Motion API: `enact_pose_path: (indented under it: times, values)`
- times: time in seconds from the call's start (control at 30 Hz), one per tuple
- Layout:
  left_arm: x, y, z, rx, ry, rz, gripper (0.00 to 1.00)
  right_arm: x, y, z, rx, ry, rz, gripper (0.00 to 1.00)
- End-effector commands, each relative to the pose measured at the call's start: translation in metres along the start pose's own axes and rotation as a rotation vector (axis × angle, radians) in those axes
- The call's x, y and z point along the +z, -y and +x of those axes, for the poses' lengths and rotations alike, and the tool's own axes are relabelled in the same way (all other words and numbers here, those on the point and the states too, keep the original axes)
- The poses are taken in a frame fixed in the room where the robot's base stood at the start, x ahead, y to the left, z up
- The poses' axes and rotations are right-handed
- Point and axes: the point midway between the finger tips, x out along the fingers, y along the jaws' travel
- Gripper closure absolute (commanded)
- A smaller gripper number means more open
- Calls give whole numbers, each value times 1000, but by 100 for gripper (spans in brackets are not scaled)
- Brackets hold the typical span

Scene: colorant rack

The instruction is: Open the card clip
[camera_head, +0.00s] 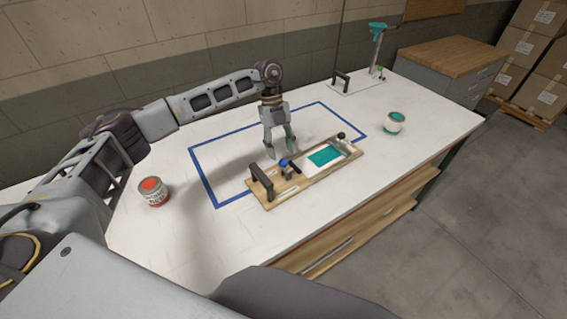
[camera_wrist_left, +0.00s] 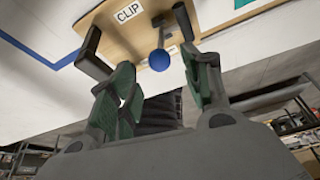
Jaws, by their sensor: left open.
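A wooden board (camera_head: 318,178) lies on the white table, with a white panel and a teal card (camera_head: 325,156) on its right half. The clip's blue knob (camera_head: 283,162) stands on a small lever at the board's left half. In the left wrist view the blue knob (camera_wrist_left: 160,60) shows between the fingers in the picture, near a label reading "CLIP" (camera_wrist_left: 129,12). My left gripper (camera_head: 279,153) is open and empty, pointing down just behind the board near the knob. I cannot tell whether it touches anything. My right gripper is out of view.
A black handle (camera_head: 261,183) rises at the board's left end; a black-knobbed lever (camera_head: 341,136) is at its right end. Blue tape (camera_head: 203,180) outlines the area. A teal-handled press (camera_head: 377,50) stands at the back.

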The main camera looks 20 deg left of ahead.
Motion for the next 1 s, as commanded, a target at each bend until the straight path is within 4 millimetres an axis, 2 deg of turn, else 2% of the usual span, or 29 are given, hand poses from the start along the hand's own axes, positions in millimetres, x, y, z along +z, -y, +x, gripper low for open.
enact_pose_path:
  times: [0.3, 0.5, 0.9, 1.0]
  values:
    - [0, -1, 41, 2, -1, 0, 51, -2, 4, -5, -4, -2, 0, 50]
    - [0, 0, 56, 0, 0, 0, 51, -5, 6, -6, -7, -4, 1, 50]
    - [0, 0, 60, 0, 1, 0, 51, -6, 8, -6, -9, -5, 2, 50]
    - [0, 0, 60, 0, 1, 0, 64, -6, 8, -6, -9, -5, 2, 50]
